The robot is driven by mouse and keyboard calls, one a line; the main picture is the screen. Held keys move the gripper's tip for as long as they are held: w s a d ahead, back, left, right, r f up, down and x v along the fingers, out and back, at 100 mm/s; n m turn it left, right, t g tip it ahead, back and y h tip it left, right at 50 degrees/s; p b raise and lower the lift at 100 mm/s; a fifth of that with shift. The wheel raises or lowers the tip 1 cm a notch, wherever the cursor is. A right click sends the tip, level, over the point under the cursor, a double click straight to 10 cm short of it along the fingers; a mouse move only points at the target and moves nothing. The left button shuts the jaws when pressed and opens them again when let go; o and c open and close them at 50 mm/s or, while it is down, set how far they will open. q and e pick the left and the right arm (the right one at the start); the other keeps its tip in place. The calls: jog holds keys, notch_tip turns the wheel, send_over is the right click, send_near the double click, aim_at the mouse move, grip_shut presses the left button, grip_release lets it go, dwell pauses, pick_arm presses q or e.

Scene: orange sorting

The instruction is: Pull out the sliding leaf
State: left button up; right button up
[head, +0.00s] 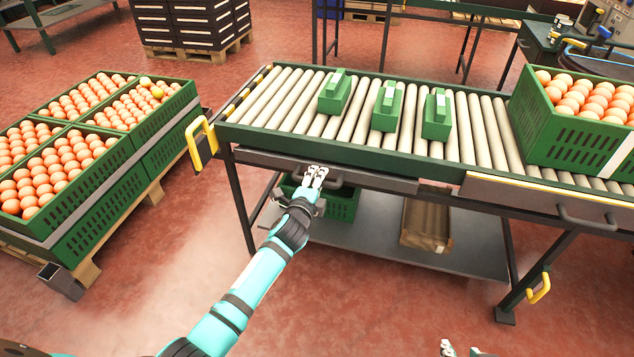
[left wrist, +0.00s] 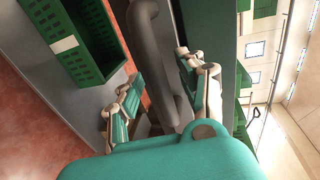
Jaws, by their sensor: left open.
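The grey leaf (head: 385,180) is a flat panel under the near rail of the roller conveyor. Its dark bar handle (head: 332,184) is at its front, partly hidden by my left gripper (head: 314,178). In the left wrist view the handle (left wrist: 146,45) runs between the spread fingers of my left gripper (left wrist: 163,100), with a finger on each side. The fingers are open; whether either touches the bar I cannot tell. Only the tips of my right gripper (head: 460,349) show at the bottom edge, away from the conveyor.
Small green boxes (head: 385,108) stand on the rollers, with a green orange crate (head: 565,142) at the right. A second panel with a handle (head: 588,220) is at the right. Stacked orange crates (head: 95,185) stand left. The red floor in front is clear.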

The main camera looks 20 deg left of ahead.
pick_arm(q)
grip_shut()
dwell(0.6)
